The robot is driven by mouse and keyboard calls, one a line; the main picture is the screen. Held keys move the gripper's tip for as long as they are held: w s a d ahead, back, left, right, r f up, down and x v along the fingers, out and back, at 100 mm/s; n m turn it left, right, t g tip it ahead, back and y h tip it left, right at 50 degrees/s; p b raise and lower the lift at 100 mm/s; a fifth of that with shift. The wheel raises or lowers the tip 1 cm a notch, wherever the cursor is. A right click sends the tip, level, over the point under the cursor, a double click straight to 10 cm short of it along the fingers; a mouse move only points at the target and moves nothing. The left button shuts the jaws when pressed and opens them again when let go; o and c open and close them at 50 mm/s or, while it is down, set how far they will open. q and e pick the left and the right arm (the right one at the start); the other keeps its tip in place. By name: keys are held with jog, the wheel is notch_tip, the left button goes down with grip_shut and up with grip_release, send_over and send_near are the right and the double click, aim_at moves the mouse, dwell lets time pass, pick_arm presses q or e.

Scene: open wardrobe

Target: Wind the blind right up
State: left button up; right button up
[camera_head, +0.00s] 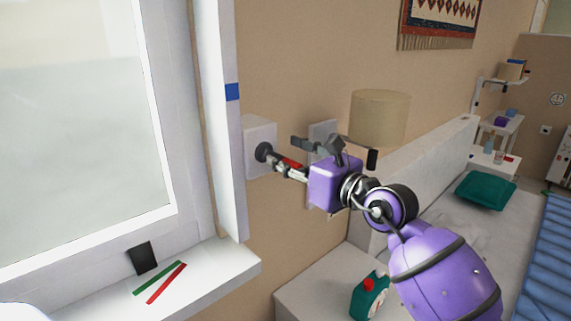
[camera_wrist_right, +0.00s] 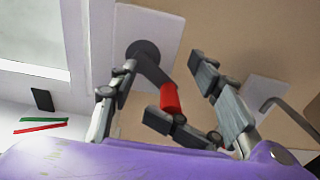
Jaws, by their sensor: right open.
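A white box on the wall (camera_head: 261,135) right of the window carries a dark round hub and a crank with a red handle (camera_head: 290,163). My right gripper (camera_head: 297,156) is at the crank. In the right wrist view the red handle (camera_wrist_right: 170,98) lies between the spread fingers of my open right gripper (camera_wrist_right: 164,80), and I cannot tell whether they touch it. The dark hub (camera_wrist_right: 143,51) is beyond. The window (camera_head: 85,140) has a pale upper part and a greyer lower part; I cannot tell for sure where the blind ends. My left gripper is out of view.
A blue mark (camera_head: 232,92) is on the window frame. The sill (camera_head: 215,268) bears a black piece, a green strip and a red strip. A beige lampshade (camera_head: 380,117) and a bed (camera_head: 480,225) are at the right. A green bottle (camera_head: 369,297) stands below my right arm.

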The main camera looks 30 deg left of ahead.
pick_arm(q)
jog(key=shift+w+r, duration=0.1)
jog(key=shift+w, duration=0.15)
pick_arm(e)
jog(key=shift+s+r, duration=0.1)
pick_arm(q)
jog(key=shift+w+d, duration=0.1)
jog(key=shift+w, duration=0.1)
pick_arm(e)
jog(key=shift+a, duration=0.1)
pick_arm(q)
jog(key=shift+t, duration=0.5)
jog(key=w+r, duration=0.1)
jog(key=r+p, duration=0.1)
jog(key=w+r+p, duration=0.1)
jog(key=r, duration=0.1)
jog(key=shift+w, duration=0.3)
pick_arm(e)
jog(key=v, duration=0.8)
